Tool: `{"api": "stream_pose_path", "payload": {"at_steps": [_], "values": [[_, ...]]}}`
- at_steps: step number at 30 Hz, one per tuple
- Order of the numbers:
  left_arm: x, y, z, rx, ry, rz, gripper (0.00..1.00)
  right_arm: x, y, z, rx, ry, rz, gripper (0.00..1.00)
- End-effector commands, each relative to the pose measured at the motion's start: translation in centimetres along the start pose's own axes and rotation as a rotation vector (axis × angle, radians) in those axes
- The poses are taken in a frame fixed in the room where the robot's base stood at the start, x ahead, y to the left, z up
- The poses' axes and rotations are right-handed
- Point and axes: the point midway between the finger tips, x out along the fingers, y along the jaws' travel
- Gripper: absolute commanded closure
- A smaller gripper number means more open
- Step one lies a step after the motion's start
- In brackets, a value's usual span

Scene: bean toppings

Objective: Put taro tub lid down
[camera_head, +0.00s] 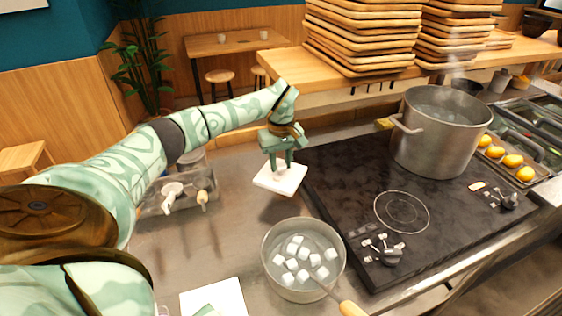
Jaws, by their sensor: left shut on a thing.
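A flat white square lid (281,179) is held by my left gripper (280,164), whose fingers point down and are shut on its upper side. The lid is left of the dark cooktop and behind the small metal pot; whether it touches the counter is hard to tell. A white square thing (226,296) is cut off at the bottom edge, with a small green patch on it; I cannot tell whether it is the tub. My right gripper cannot be made out.
A small pot (268,254) with white cubes and a wooden-handled utensil (351,309) stands in front. A large steaming pot (437,146) stands on the cooktop (345,180). A metal tray (150,208) with utensils lies left. Bare counter (205,245) lies between.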

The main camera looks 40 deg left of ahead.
Motion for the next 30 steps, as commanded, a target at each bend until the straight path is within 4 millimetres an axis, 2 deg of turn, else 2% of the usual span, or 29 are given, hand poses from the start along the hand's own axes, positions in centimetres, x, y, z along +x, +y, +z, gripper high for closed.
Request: {"api": "stream_pose_path", "payload": {"at_steps": [14, 15, 17, 26, 30], "values": [[1.1, 0.0, 0.0, 0.000, 0.000, 0.001, 0.93, 0.1, 0.0, 0.1, -0.001, -0.001, 0.000, 0.64], [1.1, 0.0, 0.0, 0.000, 0.000, 0.000, 0.62, 0.1, 0.0, 0.1, -0.001, -0.001, 0.000, 0.64], [1.1, 0.0, 0.0, 0.000, 0.000, 0.000, 0.49, 0.1, 0.0, 0.1, -0.001, -0.001, 0.000, 0.64], [1.0, 0.0, 0.0, -0.001, 0.000, 0.000, 0.49, 0.1, 0.2, 0.1, -0.001, -0.002, 0.003, 0.64], [-0.8, 0.1, -0.1, 0.000, 0.002, 0.003, 0.49, -0.2, 0.3, 0.1, -0.002, 0.000, 0.004, 0.64]]}}
